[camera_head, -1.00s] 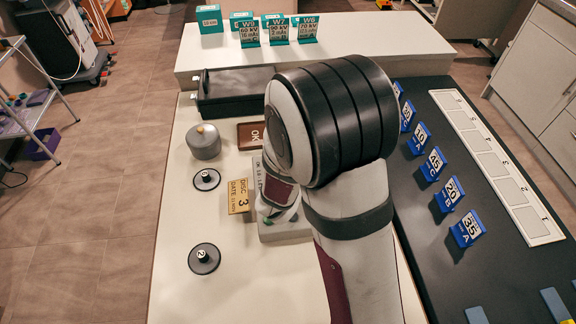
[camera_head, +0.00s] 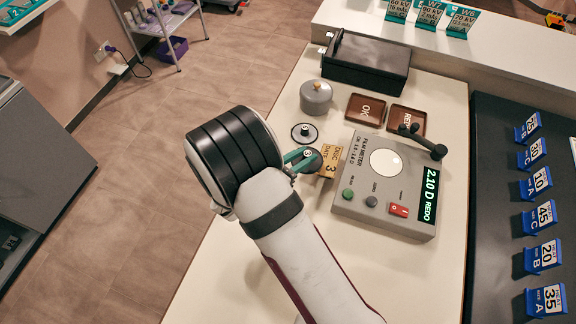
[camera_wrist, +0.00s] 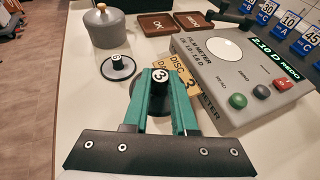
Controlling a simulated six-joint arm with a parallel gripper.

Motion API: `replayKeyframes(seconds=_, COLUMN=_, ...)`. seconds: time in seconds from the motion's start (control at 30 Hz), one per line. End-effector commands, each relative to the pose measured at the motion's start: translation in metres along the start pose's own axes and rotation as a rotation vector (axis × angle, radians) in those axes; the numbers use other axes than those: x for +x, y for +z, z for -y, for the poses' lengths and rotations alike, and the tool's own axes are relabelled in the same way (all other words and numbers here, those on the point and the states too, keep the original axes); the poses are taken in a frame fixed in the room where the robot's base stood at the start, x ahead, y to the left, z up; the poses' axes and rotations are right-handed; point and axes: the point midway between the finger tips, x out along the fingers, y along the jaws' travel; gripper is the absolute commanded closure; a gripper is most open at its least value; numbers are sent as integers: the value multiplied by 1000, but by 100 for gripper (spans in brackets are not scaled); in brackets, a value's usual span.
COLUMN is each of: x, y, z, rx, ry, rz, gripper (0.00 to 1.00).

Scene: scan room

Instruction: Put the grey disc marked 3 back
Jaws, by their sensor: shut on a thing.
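My gripper (camera_head: 303,158) is shut on the knob of the grey disc marked 3 (camera_wrist: 160,75). The number 3 on top of the knob shows between the green fingers in the wrist view. The dark disc body also shows in the head view (camera_head: 311,166), left of the yellow card reading DISC 3 DATE (camera_head: 333,160). Whether the disc touches the white table or hangs just above it I cannot tell. Another disc with a black knob (camera_head: 304,132) lies just beyond it, and shows in the wrist view (camera_wrist: 117,67) too.
The film meter (camera_head: 384,185), reading 2.10 D REDO, stands to the right. Behind are a grey lidded pot (camera_head: 316,97), brown OK (camera_head: 366,108) and REDO (camera_head: 407,119) trays and a black box (camera_head: 366,65). Blue cards (camera_head: 543,257) stand on the dark surface at right.

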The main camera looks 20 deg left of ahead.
Motion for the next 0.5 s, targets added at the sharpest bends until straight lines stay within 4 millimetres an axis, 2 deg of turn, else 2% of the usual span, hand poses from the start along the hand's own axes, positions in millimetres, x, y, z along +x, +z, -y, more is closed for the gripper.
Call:
replayKeyframes(seconds=0.1, x=-4, y=-20, z=-25, rx=1, ry=1, rz=1, gripper=100)
replayKeyframes(seconds=0.2, x=-6, y=-29, z=-35, rx=1, ry=0, rz=0, gripper=100)
replayKeyframes(seconds=0.4, x=6, y=-62, z=-38, rx=-1, ry=-2, rz=0, gripper=100)
replayKeyframes(seconds=0.5, x=9, y=-68, z=-38, rx=1, ry=-2, rz=0, gripper=100)
